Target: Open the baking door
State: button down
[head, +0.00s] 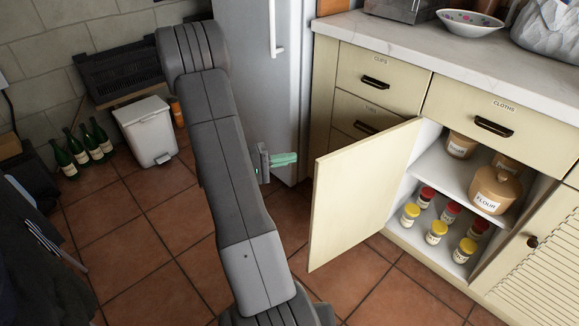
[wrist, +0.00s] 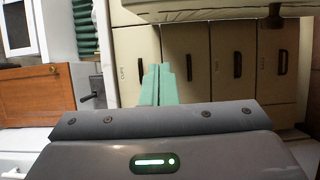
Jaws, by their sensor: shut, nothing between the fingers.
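A cream cupboard door (head: 365,195) stands wide open, hinged at the left side of its opening and swung out over the floor. Its outer face and any label are hidden in the head view. Behind it are white shelves (head: 432,165) with a flour jar (head: 495,190), a sugar jar (head: 461,145) and several small jars with red and yellow lids. My gripper (head: 296,159) is left of the door's free edge, apart from it in the picture, with green fingers together and empty. In the wrist view the fingers (wrist: 158,84) point towards cream drawer fronts (wrist: 235,60).
A pale fridge (head: 260,70) stands behind my gripper. Marble worktop (head: 400,35) runs above the drawers. A louvred door (head: 540,260) is at the right. A white bin (head: 147,130) and green bottles (head: 84,147) stand on the left floor.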

aim_at(317, 162)
jog(key=shift+s+d+b, duration=0.35)
jog(key=shift+d+b, duration=0.2)
jog(key=shift+d, duration=0.8)
jog(key=shift+s+d+b, duration=0.35)
jog(key=shift+d+b, duration=0.2)
jog(key=shift+d, duration=0.8)
jog(key=shift+s+d+b, duration=0.35)
jog(key=shift+d+b, duration=0.2)
jog(key=shift+d, duration=0.8)
jog(key=shift+s, duration=0.1)
